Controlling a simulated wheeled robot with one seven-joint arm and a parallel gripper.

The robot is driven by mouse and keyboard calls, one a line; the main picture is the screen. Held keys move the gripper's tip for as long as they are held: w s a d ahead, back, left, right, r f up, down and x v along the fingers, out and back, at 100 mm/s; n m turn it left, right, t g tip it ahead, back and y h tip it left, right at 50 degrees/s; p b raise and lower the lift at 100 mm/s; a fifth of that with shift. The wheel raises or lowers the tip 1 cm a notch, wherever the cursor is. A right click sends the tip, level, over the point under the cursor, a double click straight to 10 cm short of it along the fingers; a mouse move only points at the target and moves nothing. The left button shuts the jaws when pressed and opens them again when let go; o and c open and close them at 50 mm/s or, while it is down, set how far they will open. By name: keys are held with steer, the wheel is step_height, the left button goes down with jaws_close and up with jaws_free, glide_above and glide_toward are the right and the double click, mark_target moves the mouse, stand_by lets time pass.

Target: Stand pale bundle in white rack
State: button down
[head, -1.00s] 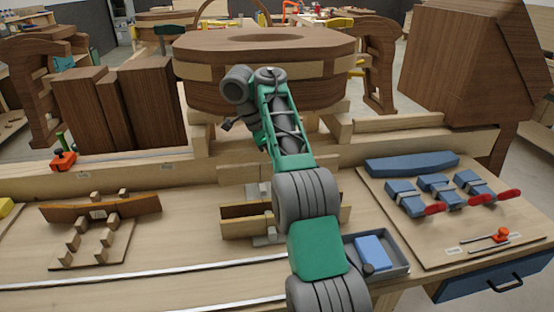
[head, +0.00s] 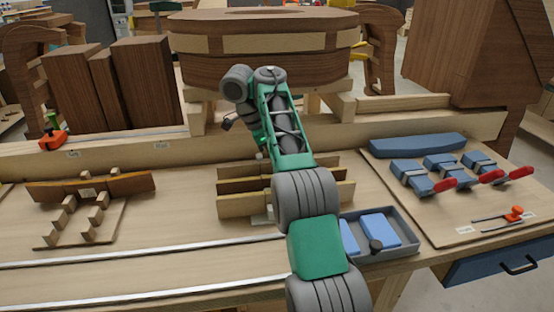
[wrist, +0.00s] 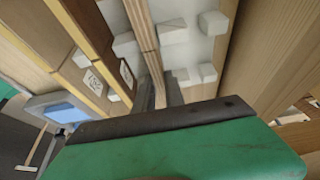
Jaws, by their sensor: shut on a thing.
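My gripper (wrist: 160,92) is shut on the pale bundle (wrist: 145,30), a thin layered strip of light wood held on edge. In the wrist view it runs between the white blocks of the white rack (wrist: 190,48). I cannot tell whether its lower edge touches the rack floor. In the head view the pale bundle (head: 235,172) shows behind a darker board and a pale board standing in the same place. The rack is mostly hidden there by these boards, and my arm hides my fingertips.
Labelled boards (wrist: 75,60) stand close on the left in the wrist view. A grey tray with blue blocks (head: 378,229) is right of my arm. A wooden rack with a brown strip (head: 95,188) stands left. Blue clamps (head: 440,170) lie right. The bench's front left is clear.

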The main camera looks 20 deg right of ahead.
steer(key=shift+f+b, duration=0.35)
steer(key=shift+b, duration=0.1)
stand_by(0.3)
steer(key=c, duration=1.3)
jaws_free()
